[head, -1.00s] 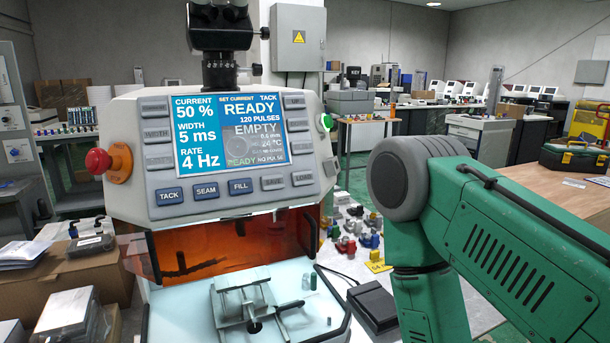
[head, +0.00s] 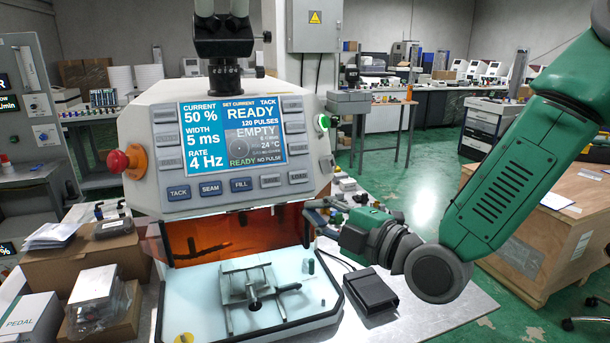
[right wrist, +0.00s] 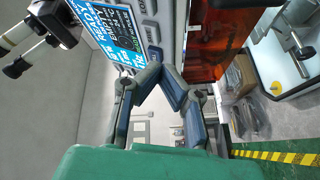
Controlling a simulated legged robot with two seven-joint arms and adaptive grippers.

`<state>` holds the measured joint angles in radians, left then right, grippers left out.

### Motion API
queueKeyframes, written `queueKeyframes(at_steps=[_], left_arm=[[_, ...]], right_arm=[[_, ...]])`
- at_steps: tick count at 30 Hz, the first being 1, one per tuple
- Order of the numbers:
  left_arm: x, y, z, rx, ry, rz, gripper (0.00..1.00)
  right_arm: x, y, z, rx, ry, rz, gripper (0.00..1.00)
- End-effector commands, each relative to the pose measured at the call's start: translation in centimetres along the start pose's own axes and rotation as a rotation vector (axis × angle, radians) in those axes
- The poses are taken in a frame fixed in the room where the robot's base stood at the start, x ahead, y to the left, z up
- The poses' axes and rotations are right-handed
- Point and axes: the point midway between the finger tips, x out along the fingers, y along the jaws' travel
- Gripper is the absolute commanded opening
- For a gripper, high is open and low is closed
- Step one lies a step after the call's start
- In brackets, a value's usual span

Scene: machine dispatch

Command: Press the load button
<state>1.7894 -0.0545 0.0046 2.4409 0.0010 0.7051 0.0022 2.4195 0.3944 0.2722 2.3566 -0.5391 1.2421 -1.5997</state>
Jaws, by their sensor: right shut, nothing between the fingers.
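The load button (head: 299,177) is a grey key at the right end of the bottom row on the white machine's slanted panel (head: 240,198). My right gripper (head: 308,203) is shut and empty, its fingertips just below and right of the load button. In the right wrist view the fingertips (right wrist: 160,68) meet close to the panel's edge beside the keys; I cannot tell whether they touch it. The screen (head: 232,133) reads READY, EMPTY and NO PULSE. My left gripper is not in view.
A red knob (head: 119,161) is on the machine's left side and a green button (head: 323,121) on its right. A clamp fixture (head: 250,285) stands in the bay below. A black pedal (head: 370,290) lies on the table at right. Boxes crowd the left.

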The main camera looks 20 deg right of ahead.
Motion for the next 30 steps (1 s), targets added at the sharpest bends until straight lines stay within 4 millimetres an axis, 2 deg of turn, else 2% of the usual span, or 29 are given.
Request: queueKeyframes(at_steps=[1,3,6,9,22,30], left_arm=[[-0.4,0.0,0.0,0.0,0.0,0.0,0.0],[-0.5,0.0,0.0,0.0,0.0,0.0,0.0],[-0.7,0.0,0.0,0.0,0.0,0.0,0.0],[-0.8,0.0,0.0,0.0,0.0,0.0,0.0],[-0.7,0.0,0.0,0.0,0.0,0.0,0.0],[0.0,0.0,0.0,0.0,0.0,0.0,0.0]], right_arm=[[0.2,2.0,-0.6,-0.043,0.016,0.043,0.0],[0.3,3.9,-1.1,-0.099,0.033,0.089,0.0],[0.3,5.6,-1.7,-0.152,0.047,0.133,0.0],[0.3,6.5,-2.1,-0.181,0.054,0.157,0.0],[0.4,6.5,-2.0,-0.188,0.055,0.162,0.0],[2.6,5.5,-0.3,-0.186,0.053,0.161,0.0]])
